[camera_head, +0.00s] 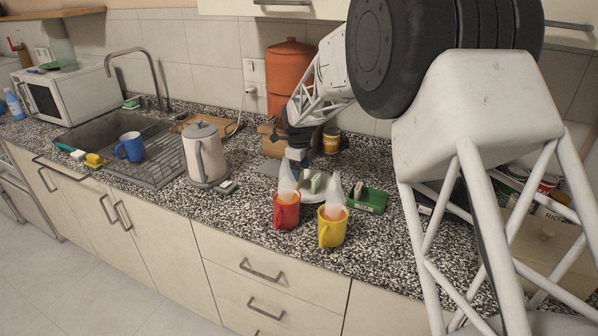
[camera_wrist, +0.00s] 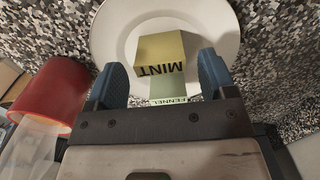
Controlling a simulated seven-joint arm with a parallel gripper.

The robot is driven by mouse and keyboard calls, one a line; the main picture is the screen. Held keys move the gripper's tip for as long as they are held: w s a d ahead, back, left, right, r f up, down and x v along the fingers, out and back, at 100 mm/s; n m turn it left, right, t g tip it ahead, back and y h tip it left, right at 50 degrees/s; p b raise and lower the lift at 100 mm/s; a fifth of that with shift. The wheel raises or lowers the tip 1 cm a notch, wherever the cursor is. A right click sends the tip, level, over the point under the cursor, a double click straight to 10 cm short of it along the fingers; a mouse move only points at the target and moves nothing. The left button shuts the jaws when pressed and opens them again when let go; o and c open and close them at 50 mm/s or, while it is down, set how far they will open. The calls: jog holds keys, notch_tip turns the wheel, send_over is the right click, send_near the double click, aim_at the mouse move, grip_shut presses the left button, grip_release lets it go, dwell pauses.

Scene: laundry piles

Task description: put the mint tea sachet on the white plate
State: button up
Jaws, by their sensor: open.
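The white plate (camera_wrist: 112,32) lies on the counter; its edge also shows in the head view behind the mugs. In the wrist view the box-like, olive-green mint tea sachet (camera_wrist: 161,56), lettered MINT, appears within the plate's outline. A pale green sachet marked FENNEL (camera_wrist: 174,97) is partly hidden between the mint sachet and my gripper. My gripper (camera_wrist: 166,72) is open, its blue fingers apart on either side of the mint sachet's near end, without visible contact. In the head view my gripper (camera_head: 298,158) is low over the plate area.
A red mug (camera_head: 286,212) and a yellow mug (camera_head: 332,228) stand in front of the plate, with pale, translucent shapes above them. A green tray (camera_head: 371,200) lies to the right. A kettle (camera_head: 204,155) and blue mug (camera_head: 131,147) stand left.

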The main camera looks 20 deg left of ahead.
aim_at(301, 187)
notch_tip(301, 187, up, 11)
jog(key=shift+r, duration=0.2)
dwell(0.4)
jog(key=shift+d, duration=0.1)
dwell(0.7)
jog(key=s+d+r+n, duration=0.3)
jog(key=s+d+r, duration=0.15)
jog(key=d, duration=0.75)
jog(key=s+d+r+n+t, duration=0.1)
jog(key=s+d+r+n, duration=0.3)
jog(key=d, duration=0.8)
jog(key=s+d+r+n, duration=0.25)
jog(key=s+d, duration=0.35)
jog(key=d, duration=0.5)
jog(key=s+d+f+n, duration=0.2)
jog(key=s+d, duration=0.4)
jog(key=s, duration=0.3)
jog(key=s+d+f+n+t, duration=0.1)
jog(key=s+d+f+n, duration=0.1)
jog(key=s+d, duration=0.5)
jog(key=s+d+f+n, duration=0.2)
jog(key=s+d+n, duration=0.2)
jog(key=s, duration=0.9)
jog(key=shift+d+f+t, duration=0.15)
jog(key=shift+d+t, duration=0.15)
jog(key=shift+d, duration=1.35)
